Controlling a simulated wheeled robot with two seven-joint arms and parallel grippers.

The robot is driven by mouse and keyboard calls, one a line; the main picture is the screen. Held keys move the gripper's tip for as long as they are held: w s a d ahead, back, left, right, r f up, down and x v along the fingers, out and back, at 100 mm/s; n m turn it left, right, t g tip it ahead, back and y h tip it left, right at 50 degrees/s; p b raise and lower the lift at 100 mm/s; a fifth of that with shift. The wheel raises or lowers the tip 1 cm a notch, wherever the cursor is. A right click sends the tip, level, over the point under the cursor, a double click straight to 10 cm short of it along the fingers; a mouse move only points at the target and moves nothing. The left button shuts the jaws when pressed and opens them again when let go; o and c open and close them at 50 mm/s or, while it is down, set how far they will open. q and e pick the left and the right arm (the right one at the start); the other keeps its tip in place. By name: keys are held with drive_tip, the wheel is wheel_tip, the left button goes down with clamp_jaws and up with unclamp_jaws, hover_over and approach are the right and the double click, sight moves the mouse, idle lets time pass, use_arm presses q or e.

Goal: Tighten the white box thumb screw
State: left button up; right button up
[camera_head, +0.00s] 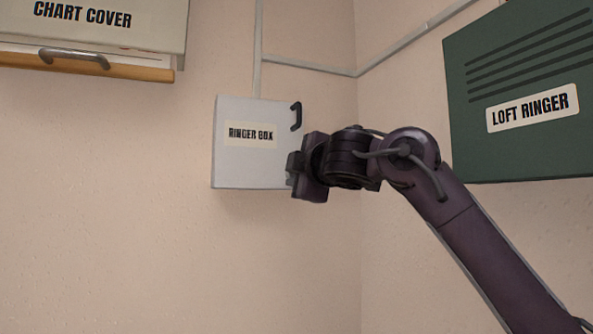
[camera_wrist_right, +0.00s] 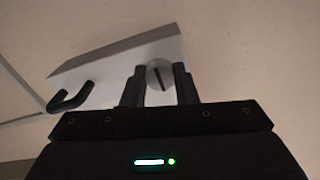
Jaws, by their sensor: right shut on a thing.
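The white box (camera_head: 240,165), labelled "RINGER BOX", is fixed to the wall near the middle of the head view, with a dark handle (camera_head: 296,116) at its upper right. My right gripper (camera_head: 292,170) is at the box's lower right edge and covers the screw there. In the right wrist view, the round grey thumb screw (camera_wrist_right: 158,75) with a dark slot sits between the two fingers of my right gripper (camera_wrist_right: 159,82), which is shut on it. The slot is tilted slightly from upright. The box (camera_wrist_right: 120,65) and its handle (camera_wrist_right: 71,98) also show there. My left gripper is out of view.
A green "LOFT RINGER" cabinet (camera_head: 520,70) hangs on the right wall, above my right arm. A "CHART COVER" cabinet (camera_head: 100,25) with a handle and wooden lower edge is at the upper left. Grey conduit (camera_head: 310,67) runs above the box. The wall below is bare.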

drive_tip(key=shift+m+p, duration=0.85)
drive_tip(key=shift+m, duration=8.15)
drive_tip(key=o, duration=1)
